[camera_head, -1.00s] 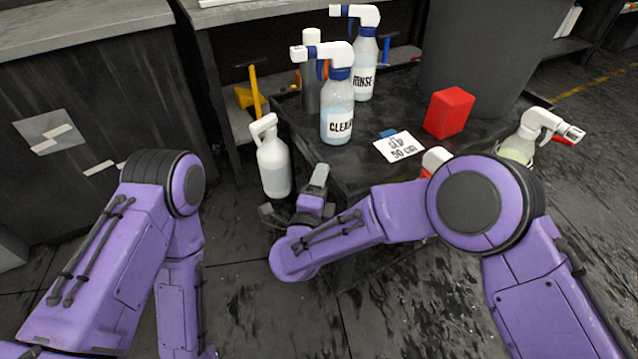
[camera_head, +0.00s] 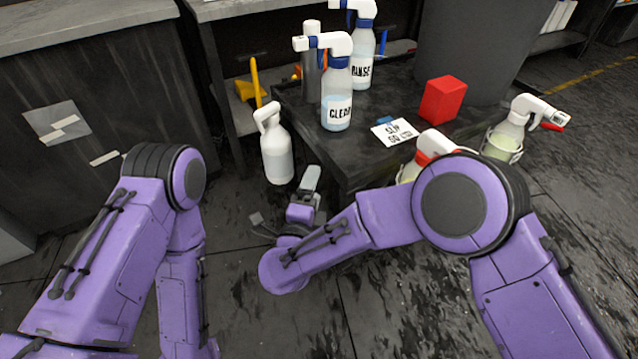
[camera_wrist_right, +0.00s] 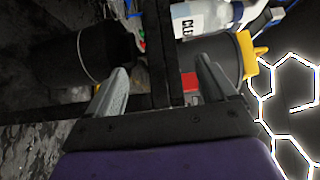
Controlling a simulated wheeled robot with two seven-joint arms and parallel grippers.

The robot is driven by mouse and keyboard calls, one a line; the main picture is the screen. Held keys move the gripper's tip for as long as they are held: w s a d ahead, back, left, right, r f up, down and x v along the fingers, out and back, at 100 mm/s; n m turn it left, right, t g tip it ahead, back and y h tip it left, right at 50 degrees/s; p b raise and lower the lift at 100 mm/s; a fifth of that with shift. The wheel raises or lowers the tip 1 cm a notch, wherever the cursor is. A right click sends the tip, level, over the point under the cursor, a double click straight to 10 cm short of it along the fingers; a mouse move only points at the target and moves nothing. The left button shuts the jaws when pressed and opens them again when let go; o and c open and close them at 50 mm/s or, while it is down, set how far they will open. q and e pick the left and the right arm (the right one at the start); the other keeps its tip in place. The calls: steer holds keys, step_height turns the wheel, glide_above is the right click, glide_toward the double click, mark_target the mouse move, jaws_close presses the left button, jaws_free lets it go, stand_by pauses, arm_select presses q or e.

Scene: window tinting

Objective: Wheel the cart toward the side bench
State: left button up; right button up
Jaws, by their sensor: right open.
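The cart (camera_head: 350,160) has a dark top and stands in the middle of the head view. It bears a bottle marked CLEAR (camera_head: 337,112), a RINSE bottle (camera_head: 362,75), a red block (camera_head: 443,100) and a white card (camera_head: 394,132). My right gripper (camera_head: 307,187) is beside the cart's near left corner, open, with no visible hold on it. In the right wrist view its fingers (camera_wrist_right: 163,85) are spread, with a dark upright bar (camera_wrist_right: 157,45) beyond them. My left arm shows at the left; its gripper is out of view. My right arm hides part of the cart's near side.
A dark bench (camera_head: 110,95) with a grey top stands at the left. Another low shelf unit (camera_head: 245,12) is behind the cart. A large dark bin (camera_head: 470,45) stands behind the red block. Dark floor is open at the right (camera_head: 590,150).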

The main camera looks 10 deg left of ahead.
mark_target(345, 199)
steer(key=d+f+n+g+p, duration=0.1)
steer(key=d+n+p, duration=0.1)
steer(key=d+f+n+g+y+p, duration=0.1)
steer(key=d+n, duration=0.1)
steer(key=d, duration=0.1)
steer(key=s+d+f+n+p, duration=0.1)
steer(key=d+f+n+p, duration=0.1)
steer(key=shift+s+d+g+y+p, duration=0.1)
steer(key=shift+d+g+y+p, duration=0.1)
steer(key=shift+g+y+p, duration=0.15)
steer(key=s+d+f+n+g+h+p, duration=0.1)
steer(key=s+d+f+n+g+p, duration=0.2)
steer(key=s+d+p, duration=0.6)
steer(key=s+d+n+g+h+p, duration=0.15)
steer(key=s+d+g, duration=0.35)
steer(key=d, duration=0.7)
steer(key=s+d+r+n+g+p, duration=0.1)
steer(key=s+d+g+p, duration=0.1)
steer(key=s+d, duration=0.3)
steer(key=s+d+r+n+g+p, duration=0.1)
steer(key=s+d+g+p, duration=0.1)
steer(key=s, duration=0.8)
steer(key=d+p, duration=0.1)
steer(key=d, duration=0.1)
steer(key=shift+s+d+h, duration=0.15)
steer(key=shift+d+h, duration=0.25)
